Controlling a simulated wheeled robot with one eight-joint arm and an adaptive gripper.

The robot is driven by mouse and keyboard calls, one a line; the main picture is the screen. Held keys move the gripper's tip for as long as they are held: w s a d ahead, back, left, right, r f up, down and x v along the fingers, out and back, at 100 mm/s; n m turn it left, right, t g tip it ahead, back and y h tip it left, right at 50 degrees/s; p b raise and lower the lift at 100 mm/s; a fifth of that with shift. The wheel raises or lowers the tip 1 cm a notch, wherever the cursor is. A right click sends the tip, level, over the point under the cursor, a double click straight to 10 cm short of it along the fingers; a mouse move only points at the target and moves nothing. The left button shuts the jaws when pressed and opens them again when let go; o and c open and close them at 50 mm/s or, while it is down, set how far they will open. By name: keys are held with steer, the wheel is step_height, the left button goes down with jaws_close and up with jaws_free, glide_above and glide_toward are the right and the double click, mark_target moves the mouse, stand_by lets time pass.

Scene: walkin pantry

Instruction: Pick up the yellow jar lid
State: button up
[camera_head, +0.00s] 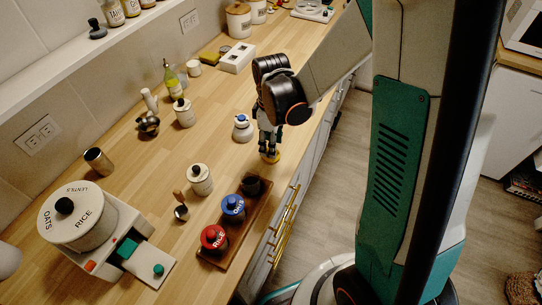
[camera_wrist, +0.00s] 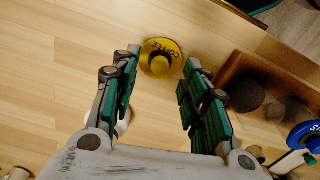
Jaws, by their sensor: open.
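The yellow jar lid (camera_wrist: 161,58) shows in the wrist view, round and marked COFFEE, with a dark knob in its middle. My gripper (camera_wrist: 160,75) is open, its green-padded fingers spread to the left and right of the lid, with the lid near the fingertips. I cannot tell whether either finger touches it. In the head view my gripper (camera_head: 268,138) points down at the counter, and only a yellow edge of the lid (camera_head: 272,156) shows beneath it. Most of the lid is hidden there by the gripper.
A wooden tray (camera_head: 225,255) nearby holds a red-lidded jar (camera_head: 214,239), a blue-lidded jar (camera_head: 233,207) and a dark item (camera_head: 251,185). A white jar with a blue top (camera_head: 242,128) stands left of my gripper. The counter's front edge is close on the right.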

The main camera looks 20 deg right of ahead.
step_height(320, 180, down, 3)
steer(key=shift+r, duration=0.15)
steer(key=shift+r, duration=0.1)
steer(key=shift+c, duration=0.2)
steer(key=c, duration=0.9)
